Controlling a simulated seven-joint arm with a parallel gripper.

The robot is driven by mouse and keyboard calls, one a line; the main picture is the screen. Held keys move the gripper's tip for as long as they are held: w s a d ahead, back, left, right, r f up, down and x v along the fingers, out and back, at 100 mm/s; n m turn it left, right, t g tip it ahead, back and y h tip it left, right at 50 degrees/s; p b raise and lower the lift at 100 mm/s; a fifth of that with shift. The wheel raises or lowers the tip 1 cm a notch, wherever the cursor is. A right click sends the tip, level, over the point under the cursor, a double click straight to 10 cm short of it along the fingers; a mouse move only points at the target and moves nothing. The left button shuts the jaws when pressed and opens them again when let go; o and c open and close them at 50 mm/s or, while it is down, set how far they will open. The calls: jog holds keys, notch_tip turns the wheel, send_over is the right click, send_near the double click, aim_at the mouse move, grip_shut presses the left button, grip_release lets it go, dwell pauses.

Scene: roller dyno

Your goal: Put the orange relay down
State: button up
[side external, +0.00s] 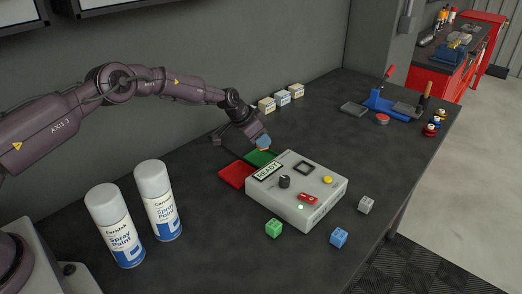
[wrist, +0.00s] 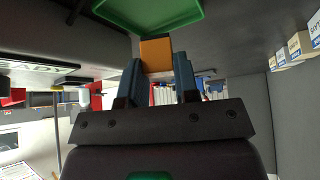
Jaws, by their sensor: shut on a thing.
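The orange relay (wrist: 157,54) is held between the two blue fingers of my gripper (wrist: 158,76) in the wrist view. In the side view my gripper (side external: 263,143) is over the back edge of the green tray (side external: 262,158), and the relay is mostly hidden there. The green tray also shows in the wrist view (wrist: 150,14), just beyond the relay. I cannot tell whether the relay touches the tray. My gripper is shut on the relay.
A red tray (side external: 234,174) lies left of the green one. A grey tester box (side external: 318,185) reading READY stands close on the right. Green (side external: 273,229), blue (side external: 339,238) and grey (side external: 366,205) relays lie in front. Two spray cans (side external: 118,228) stand left. Small boxes (side external: 282,98) stand behind.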

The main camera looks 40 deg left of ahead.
jog(key=shift+f, duration=1.85)
jog(key=o, duration=1)
jog(key=shift+f, duration=0.1)
jog(key=shift+c, duration=0.2)
jog(key=shift+s+a+r, duration=0.1)
jog(key=shift+r, duration=0.35)
jog(key=v, duration=0.6)
jog(key=shift+s+r, duration=0.25)
jog(key=shift+r, duration=0.05)
